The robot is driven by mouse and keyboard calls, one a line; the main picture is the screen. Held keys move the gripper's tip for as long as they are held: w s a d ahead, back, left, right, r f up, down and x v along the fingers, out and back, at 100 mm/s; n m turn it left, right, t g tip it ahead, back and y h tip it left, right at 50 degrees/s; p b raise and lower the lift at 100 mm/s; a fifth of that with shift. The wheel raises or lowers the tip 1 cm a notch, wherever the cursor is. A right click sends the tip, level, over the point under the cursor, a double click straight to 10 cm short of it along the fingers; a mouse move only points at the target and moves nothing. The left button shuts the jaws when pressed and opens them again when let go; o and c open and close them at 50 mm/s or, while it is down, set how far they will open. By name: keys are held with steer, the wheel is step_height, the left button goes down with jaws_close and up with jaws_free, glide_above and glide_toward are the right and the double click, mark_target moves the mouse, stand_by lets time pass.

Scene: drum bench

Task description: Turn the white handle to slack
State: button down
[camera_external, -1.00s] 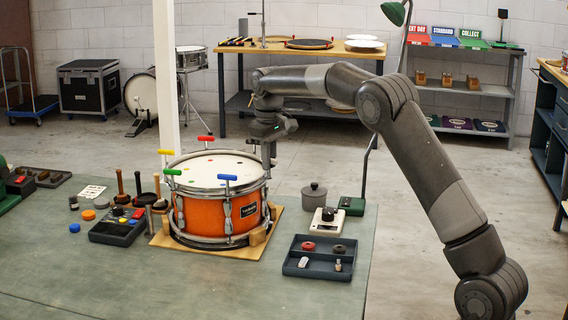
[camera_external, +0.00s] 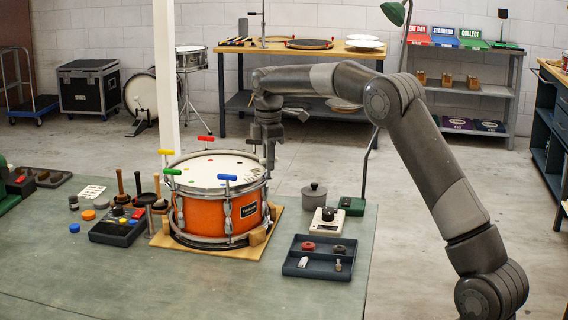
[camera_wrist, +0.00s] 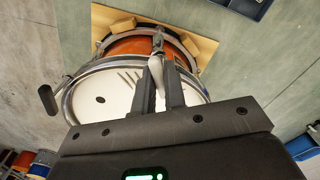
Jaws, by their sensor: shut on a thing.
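The orange snare drum (camera_external: 205,212) stands on a wooden base on the bench. Its white head (camera_wrist: 88,92) and orange shell (camera_wrist: 130,47) show in the wrist view. My gripper (camera_external: 269,160) points down at the drum's right rim. In the wrist view its two fingers (camera_wrist: 160,78) are shut on a white handle (camera_wrist: 156,72) at the rim. In the external view my gripper hides most of that handle. Yellow (camera_external: 166,152), red (camera_external: 205,138), green (camera_external: 172,172) and blue (camera_external: 227,177) handles stand around the rim. A dark handle (camera_wrist: 47,100) shows in the wrist view.
A dark tray (camera_external: 318,272) with small parts lies at the front right. A white device with a knob (camera_external: 326,221) and a grey pot (camera_external: 314,196) stand right of the drum. A dark control box (camera_external: 117,228) and mallets (camera_external: 138,190) stand left. The bench front is clear.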

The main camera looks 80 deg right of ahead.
steer(key=n, duration=0.5)
steer(key=shift+n, duration=2.6)
steer(key=c, duration=1.5)
jaws_free()
step_height(320, 180, up, 11)
steer(key=shift+f, duration=0.15)
